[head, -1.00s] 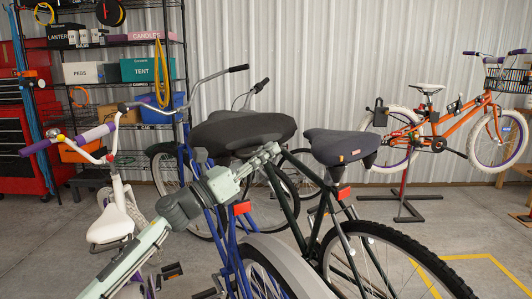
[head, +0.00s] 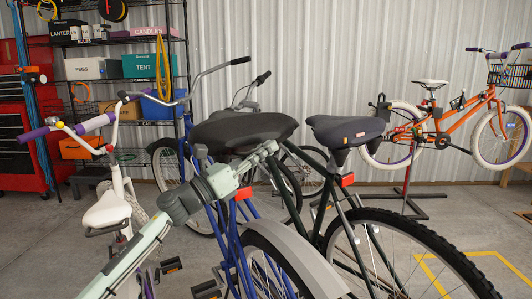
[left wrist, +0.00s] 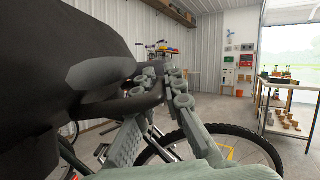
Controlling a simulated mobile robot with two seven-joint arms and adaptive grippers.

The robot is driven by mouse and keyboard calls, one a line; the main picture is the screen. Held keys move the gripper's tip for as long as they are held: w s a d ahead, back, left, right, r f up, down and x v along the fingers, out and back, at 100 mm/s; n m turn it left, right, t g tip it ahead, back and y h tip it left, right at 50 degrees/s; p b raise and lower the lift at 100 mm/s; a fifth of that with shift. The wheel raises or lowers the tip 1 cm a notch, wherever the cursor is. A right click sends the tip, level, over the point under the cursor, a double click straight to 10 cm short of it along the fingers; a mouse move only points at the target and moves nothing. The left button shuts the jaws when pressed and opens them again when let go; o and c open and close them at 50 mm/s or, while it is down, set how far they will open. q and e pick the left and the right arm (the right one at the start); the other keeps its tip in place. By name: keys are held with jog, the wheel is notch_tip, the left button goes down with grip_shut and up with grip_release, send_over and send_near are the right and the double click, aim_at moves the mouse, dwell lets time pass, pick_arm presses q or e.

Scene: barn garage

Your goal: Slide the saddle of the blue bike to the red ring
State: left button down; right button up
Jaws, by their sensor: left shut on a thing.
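The blue bike (head: 236,240) stands in the middle foreground of the head view, with a wide dark saddle (head: 240,128) on top. My left gripper (head: 264,150) reaches in from the lower left and is shut on the saddle at its underside, toward the right end. In the left wrist view the saddle (left wrist: 55,85) fills the left side as a dark mass, and my left gripper (left wrist: 165,95) is against its lower edge. A small red part (head: 244,193) shows below the saddle; I cannot tell whether it is the red ring. My right gripper is not in view.
A dark green bike with a black saddle (head: 345,129) stands close on the right. A white child's bike (head: 110,205) is at left. An orange bike (head: 450,135) hangs on a stand behind. A shelf rack (head: 130,70) and red tool chest (head: 25,140) stand at back left.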

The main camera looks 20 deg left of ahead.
pick_arm(q)
jog(key=shift+f, duration=0.15)
jog(key=c, duration=1.6)
grip_release()
jog(key=v, duration=1.2)
